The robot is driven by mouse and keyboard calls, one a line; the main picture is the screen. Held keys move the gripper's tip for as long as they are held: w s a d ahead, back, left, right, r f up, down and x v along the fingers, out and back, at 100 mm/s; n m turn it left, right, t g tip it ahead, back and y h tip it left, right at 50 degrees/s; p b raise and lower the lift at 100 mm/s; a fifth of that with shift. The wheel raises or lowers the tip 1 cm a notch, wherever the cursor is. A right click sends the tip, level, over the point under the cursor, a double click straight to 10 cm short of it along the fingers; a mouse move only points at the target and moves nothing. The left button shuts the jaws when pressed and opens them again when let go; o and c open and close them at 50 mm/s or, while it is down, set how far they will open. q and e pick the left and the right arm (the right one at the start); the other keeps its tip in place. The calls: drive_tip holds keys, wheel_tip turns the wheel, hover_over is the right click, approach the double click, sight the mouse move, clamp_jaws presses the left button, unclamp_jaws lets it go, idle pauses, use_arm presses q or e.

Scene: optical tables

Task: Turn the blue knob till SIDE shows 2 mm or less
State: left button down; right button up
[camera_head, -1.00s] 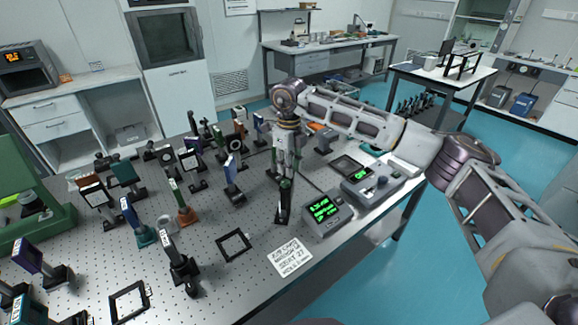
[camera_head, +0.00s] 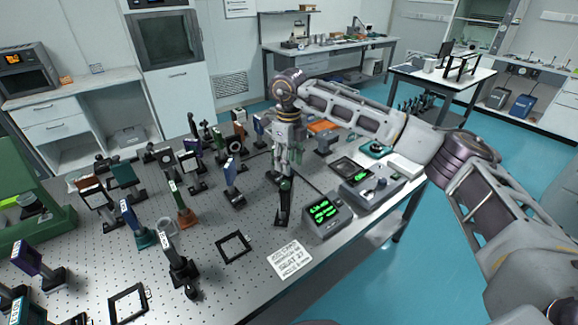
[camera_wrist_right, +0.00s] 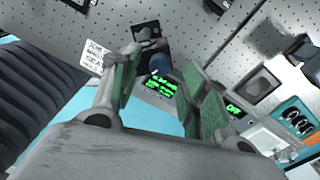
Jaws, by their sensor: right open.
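My right gripper (camera_head: 285,165) hangs over a dark post mount (camera_head: 284,205) near the table's front edge. In the right wrist view the gripper (camera_wrist_right: 160,85) is open, its green-padded fingers apart. The blue knob (camera_wrist_right: 163,71) shows between and beyond the fingertips, with no clear contact. I cannot make out the knob in the head view. The readout box (camera_head: 327,216) stands right of the mount with lit green lines; its display also shows in the right wrist view (camera_wrist_right: 161,86). The SIDE figure is too small to read surely. My left gripper is not in view.
A second instrument box (camera_head: 373,188) stands right of the readout. A printed card (camera_head: 290,259) and a flat black frame (camera_head: 234,247) lie in front. Several upright optics crowd the perforated table (camera_head: 225,285) to the left.

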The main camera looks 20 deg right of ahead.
wheel_tip(320, 180, up, 10)
drive_tip(key=shift+f, duration=0.25)
drive_tip(key=shift+f, duration=0.1)
idle(0.5)
